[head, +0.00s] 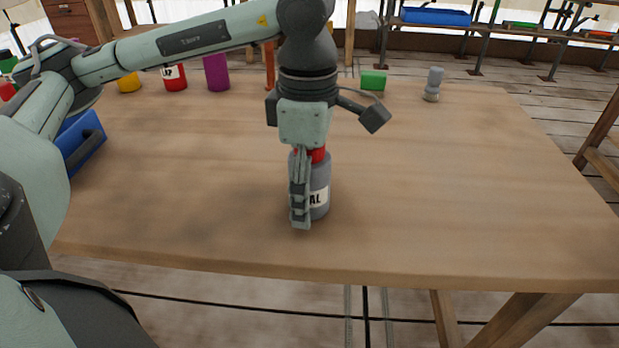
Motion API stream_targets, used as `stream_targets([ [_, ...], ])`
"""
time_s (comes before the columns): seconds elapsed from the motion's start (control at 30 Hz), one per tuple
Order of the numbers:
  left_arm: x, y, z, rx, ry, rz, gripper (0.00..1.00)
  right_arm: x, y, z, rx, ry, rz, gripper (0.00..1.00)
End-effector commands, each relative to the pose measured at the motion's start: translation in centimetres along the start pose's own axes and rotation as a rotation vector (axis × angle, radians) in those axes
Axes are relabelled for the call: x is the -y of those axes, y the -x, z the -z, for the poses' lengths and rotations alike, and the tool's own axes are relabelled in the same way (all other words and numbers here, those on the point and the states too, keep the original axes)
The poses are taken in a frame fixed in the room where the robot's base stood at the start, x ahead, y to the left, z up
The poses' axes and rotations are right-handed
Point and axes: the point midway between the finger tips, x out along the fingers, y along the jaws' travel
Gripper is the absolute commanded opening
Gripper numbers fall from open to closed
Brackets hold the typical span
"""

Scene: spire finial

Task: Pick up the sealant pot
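The sealant pot (320,178) is a grey cylinder with a red top and a white label on which "AL" can be read. It is upright near the front middle of the wooden table (430,200) and appears to stand on it. My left gripper (302,213) points straight down over the pot. One finger runs down in front of the pot's left side and hides part of it and its label. The other finger is hidden, so I cannot tell whether the fingers grip the pot. My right gripper is not in view.
Along the back edge stand a yellow pot (129,83), a red pot (174,78), a purple cylinder (217,73), a green block (373,80) and a grey finial-like piece (433,85). A blue bin (82,143) sits at the left. The table's right side is clear.

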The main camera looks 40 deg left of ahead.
Motion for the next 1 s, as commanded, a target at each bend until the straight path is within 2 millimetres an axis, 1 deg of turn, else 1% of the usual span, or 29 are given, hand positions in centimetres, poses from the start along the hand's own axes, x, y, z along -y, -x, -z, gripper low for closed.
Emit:
stream_targets([
  [0.03,0.0,0.0,0.0,0.0,0.0,0.0,0.69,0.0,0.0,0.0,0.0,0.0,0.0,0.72],
  [0.4,0.0,0.1,0.0,0.0,0.0,0.0,0.23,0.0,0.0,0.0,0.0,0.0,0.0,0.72],
  [0.47,0.0,0.1,0.0,0.001,0.0,-0.001,0.17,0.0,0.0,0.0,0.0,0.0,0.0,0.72],
  [0.67,0.0,0.1,0.0,0.001,0.0,-0.001,0.16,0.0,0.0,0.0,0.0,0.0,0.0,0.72],
  [0.77,-0.1,0.8,-0.1,0.003,0.0,-0.003,0.16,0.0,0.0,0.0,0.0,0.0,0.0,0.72],
  [0.87,-0.1,2.4,-0.1,0.004,-0.001,-0.004,0.16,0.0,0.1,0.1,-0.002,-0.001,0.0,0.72],
  [1.0,-0.1,5.3,-0.2,0.005,-0.002,-0.004,0.16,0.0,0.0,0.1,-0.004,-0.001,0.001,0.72],
])
